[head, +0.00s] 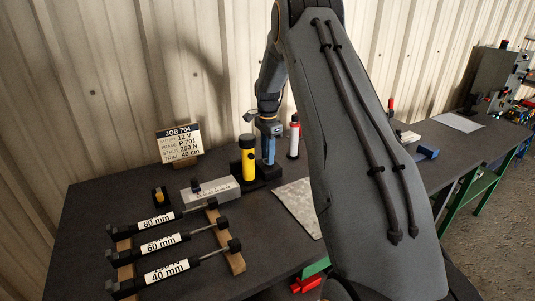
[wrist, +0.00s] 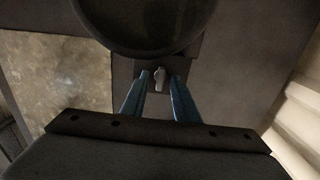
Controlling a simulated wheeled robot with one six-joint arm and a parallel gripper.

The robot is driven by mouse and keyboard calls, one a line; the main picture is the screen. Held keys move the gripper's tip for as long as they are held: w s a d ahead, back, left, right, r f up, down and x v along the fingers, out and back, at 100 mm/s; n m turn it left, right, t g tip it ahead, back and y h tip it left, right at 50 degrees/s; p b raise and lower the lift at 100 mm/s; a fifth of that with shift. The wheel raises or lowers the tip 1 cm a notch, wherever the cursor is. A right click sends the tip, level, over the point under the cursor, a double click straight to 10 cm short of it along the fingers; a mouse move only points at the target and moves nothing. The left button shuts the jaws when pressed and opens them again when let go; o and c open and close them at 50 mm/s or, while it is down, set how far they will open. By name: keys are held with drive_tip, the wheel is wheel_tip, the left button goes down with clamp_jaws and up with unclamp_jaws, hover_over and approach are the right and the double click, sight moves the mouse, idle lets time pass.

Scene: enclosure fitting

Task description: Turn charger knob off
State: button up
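The charger (head: 262,179) is a black base on the bench, with a yellow torch with a black cap (head: 247,162) standing upright in it. The charger knob (wrist: 159,76) shows in the wrist view as a small grey lever, pointing nearly straight along the picture's height. My blue gripper (head: 268,157) points down just right of the torch, low over the charger. In the wrist view my gripper (wrist: 159,80) has its fingers apart, one on each side of the knob, with gaps showing. The knob is hidden in the head view, and its contact with the fingers cannot be told.
A large dark round shape, likely the torch's top (wrist: 142,22), is close beside the gripper. A red-and-white bottle (head: 294,137) stands behind right. A grey box (head: 211,190), a job sign (head: 179,143) and a rack of labelled struts (head: 163,245) lie left. A speckled sheet (head: 299,205) lies in front.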

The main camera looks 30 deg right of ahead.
clamp_jaws()
drive_tip(key=shift+n+b, duration=0.3)
drive_tip(key=shift+n, duration=0.1)
drive_tip(key=n+b, duration=0.2)
drive_tip(key=n, duration=0.2)
drive_tip(key=shift+w+n, duration=0.1)
drive_tip(key=shift+n, duration=0.3)
drive_tip(key=n+b, duration=0.1)
drive_tip(key=n, duration=0.5)
drive_tip(key=shift+n, duration=0.3)
unclamp_jaws()
